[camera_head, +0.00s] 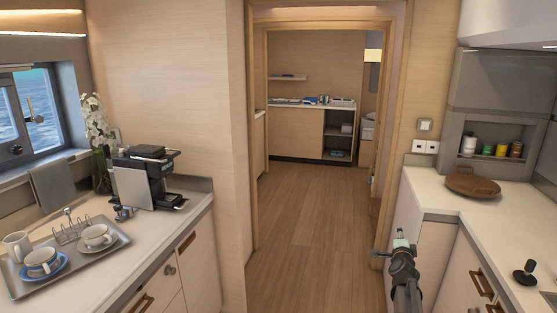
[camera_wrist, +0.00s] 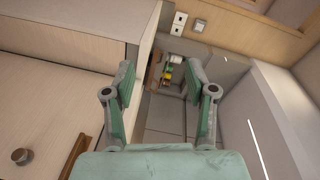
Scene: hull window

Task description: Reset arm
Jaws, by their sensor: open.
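My gripper (camera_wrist: 166,92) shows in the wrist view with its two green-grey fingers spread apart. Nothing is between the fingers. In the head view my arm rises from the bottom edge, right of centre, and my gripper (camera_head: 400,240) is at its top end. It is in front of the right-hand cabinet side, near the doorway. From this angle the fingers are too small to make out.
A right counter (camera_head: 480,212) bears a round wooden board (camera_head: 472,183); a niche behind holds several small jars (camera_head: 501,150). A left counter (camera_head: 135,260) bears a coffee machine (camera_head: 146,178) and a tray (camera_head: 15,283) with cups. The wooden floor (camera_head: 310,220) through the doorway is clear.

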